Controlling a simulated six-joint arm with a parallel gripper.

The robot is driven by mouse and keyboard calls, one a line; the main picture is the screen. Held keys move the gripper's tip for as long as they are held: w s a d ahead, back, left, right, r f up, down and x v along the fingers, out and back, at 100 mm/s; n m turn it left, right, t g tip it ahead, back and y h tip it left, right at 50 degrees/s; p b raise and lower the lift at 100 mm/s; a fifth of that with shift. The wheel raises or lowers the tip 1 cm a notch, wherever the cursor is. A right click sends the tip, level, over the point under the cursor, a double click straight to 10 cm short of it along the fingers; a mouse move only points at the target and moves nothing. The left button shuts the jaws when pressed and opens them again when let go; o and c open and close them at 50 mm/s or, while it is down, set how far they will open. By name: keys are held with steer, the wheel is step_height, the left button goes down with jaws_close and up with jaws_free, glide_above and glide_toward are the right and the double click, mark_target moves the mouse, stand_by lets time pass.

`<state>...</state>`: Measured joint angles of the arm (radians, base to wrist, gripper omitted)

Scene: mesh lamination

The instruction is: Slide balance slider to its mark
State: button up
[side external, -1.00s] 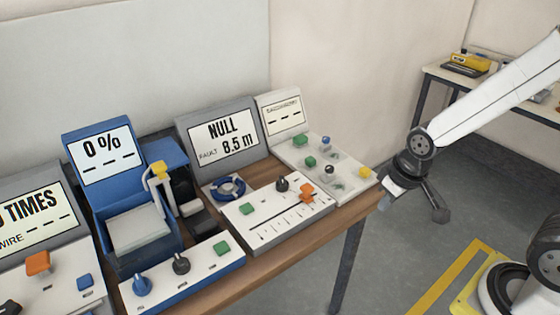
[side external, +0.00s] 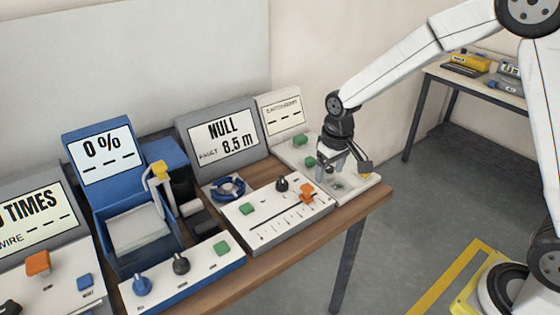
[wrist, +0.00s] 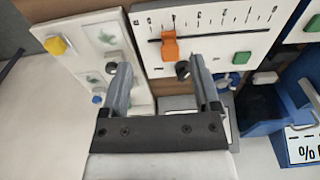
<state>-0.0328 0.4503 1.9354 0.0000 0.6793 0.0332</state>
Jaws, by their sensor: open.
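The orange balance slider (side external: 306,193) sits toward the right end of the slot on the white scale panel (side external: 262,228), whose screen (side external: 223,132) reads NULL, FAULT 8.5 m. My gripper (side external: 343,172) is over the right-hand panel, to the right of the slider. It is open and empty, and its fingers (wrist: 160,82) are apart in the wrist view. I cannot make out a target mark on the scale.
A black knob (side external: 282,184) and a green button (side external: 246,208) stand on the scale panel. The right-hand panel (side external: 360,190) carries green buttons (side external: 300,140) and other knobs. A blue machine (side external: 130,200) stands to the left.

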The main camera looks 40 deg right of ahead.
glide_above(307, 187)
step_height(307, 187, down, 2)
steer(key=shift+f+g, duration=0.1)
steer(key=shift+g, duration=0.3)
steer(key=shift+f, duration=3.85)
steer(key=shift+d, duration=0.1)
jaws_close()
